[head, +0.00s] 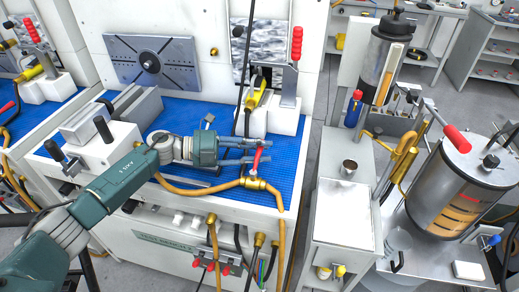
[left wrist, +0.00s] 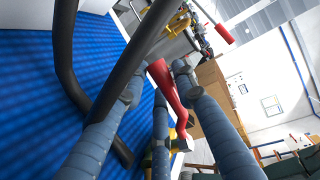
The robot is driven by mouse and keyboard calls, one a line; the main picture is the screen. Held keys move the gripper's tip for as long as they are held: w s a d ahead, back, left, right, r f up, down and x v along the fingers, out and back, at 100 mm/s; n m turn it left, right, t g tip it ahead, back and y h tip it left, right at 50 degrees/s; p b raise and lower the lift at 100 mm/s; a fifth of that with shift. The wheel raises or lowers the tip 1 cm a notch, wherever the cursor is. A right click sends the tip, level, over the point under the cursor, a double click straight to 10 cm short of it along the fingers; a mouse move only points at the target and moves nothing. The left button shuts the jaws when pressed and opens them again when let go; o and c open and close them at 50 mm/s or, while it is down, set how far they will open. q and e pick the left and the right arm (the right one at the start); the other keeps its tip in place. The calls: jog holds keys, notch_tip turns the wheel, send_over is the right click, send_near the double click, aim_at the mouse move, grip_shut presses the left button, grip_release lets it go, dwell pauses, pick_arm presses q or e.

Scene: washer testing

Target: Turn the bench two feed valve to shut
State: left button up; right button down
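The feed valve is a brass fitting (head: 254,183) on the orange hose at the front right edge of the blue bench mat. Its red lever (head: 257,160) stands up from the brass body and leans slightly. My left gripper (head: 262,151) reaches in from the left, with its fingers at the lever's upper part. In the left wrist view the red lever (left wrist: 168,90) shows between the spread fingertips, with gaps visible beside it. The fingers look open, and I cannot tell whether one touches the lever. My right gripper is not in view.
A black cable hangs close to my left fingers and crosses the left wrist view (left wrist: 135,60). A red-handled clamp (head: 296,45) stands behind on a white block. A grey cart (head: 345,215) is to the right, beyond a gap. The blue mat (head: 285,140) has some free room.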

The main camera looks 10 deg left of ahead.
pick_arm(q)
jog(key=o, duration=0.3)
jog(key=shift+d, duration=0.1)
jog(key=v, duration=0.7)
jog(key=shift+a, duration=0.25)
